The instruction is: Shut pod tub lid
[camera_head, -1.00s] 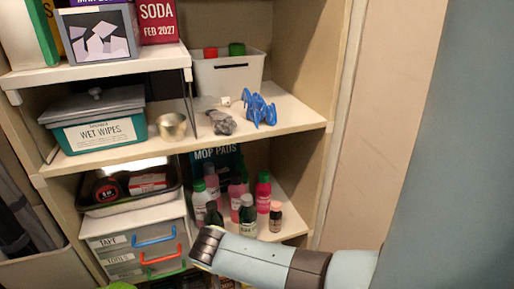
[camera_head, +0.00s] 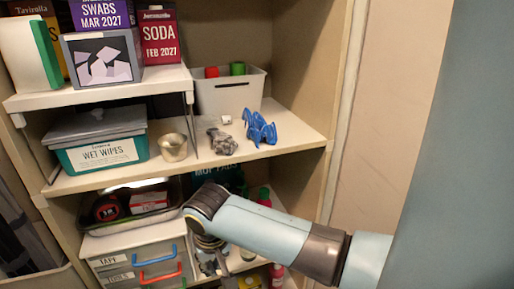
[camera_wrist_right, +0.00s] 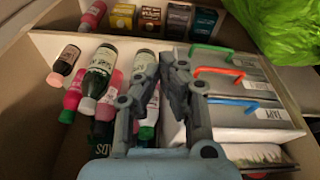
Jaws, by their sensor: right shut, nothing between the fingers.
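No tub in view is labelled as a pod tub, and I cannot tell which one it is. A teal tub marked WET WIPES (camera_head: 108,153) stands on the middle shelf, its grey lid (camera_head: 97,124) resting on top. A grey framed box with white angular shapes (camera_head: 103,58) stands on the upper left shelf. My right gripper (camera_head: 212,262) hangs below my wrist before the lower shelf, partly hidden. In the wrist view the right gripper (camera_wrist_right: 174,58) is shut and empty, above bottles and drawers. My left gripper is out of view.
Drawers (camera_head: 140,260) are below. Bottles (camera_wrist_right: 98,72) stand beside them. The right end of the middle shelf is clear.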

